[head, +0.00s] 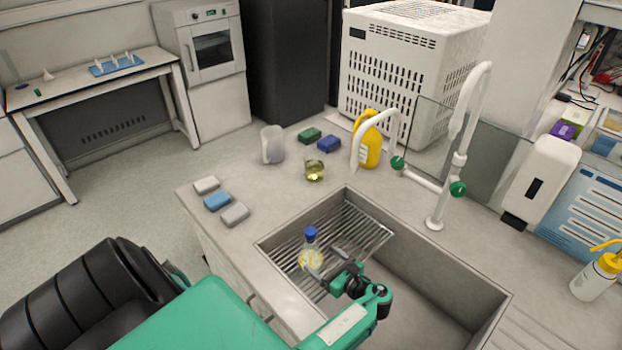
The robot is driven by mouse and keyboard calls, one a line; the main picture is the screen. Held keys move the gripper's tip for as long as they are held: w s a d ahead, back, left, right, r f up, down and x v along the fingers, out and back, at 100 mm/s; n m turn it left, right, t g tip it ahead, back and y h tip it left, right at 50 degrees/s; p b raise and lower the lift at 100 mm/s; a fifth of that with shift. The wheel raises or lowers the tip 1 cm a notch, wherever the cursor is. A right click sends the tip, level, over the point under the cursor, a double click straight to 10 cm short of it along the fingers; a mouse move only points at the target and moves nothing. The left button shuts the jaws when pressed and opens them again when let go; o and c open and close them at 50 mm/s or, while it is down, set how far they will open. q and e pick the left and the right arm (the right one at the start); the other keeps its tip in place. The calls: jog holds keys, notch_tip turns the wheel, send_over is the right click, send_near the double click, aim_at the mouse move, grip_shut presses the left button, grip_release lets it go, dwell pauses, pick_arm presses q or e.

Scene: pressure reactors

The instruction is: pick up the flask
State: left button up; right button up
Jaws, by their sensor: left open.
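A clear round flask (309,261) with yellow liquid and a blue cap stands upright on the wire rack (356,232) in the sink. My left gripper (328,263) reaches in from the lower left, with its two fingers pointing toward the flask from its right side. It is open. One fingertip overlaps the flask's lower right edge in the picture; I cannot tell whether it touches. My right gripper is not in view.
A small glass vessel with yellow liquid (314,171), a white jug (272,144) and a yellow bottle (371,145) stand behind the sink. Sponges (217,201) lie on the left counter. White taps (463,130) rise at the sink's back right. The sink walls surround the rack.

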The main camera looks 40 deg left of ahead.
aim_at(317, 256)
pick_arm(q)
jog(key=shift+w+a+p, duration=0.1)
jog(key=shift+a+p, duration=0.4)
jog(key=shift+a, duration=0.55)
jog(key=a, duration=0.1)
jog(key=a+p, duration=0.1)
jog(key=a, duration=0.1)
jog(key=shift+w+a+f, duration=0.2)
jog(key=shift+a+f, duration=0.05)
jog(key=shift+f, duration=0.15)
jog(key=shift+a+f, duration=0.15)
jog(key=shift+a, duration=0.15)
jog(key=shift+d, duration=0.1)
jog(key=shift+c, duration=0.4)
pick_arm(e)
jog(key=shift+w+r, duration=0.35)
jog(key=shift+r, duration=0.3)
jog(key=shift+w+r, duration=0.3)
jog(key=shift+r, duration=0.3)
pick_arm(q)
jog(key=c, duration=1.1)
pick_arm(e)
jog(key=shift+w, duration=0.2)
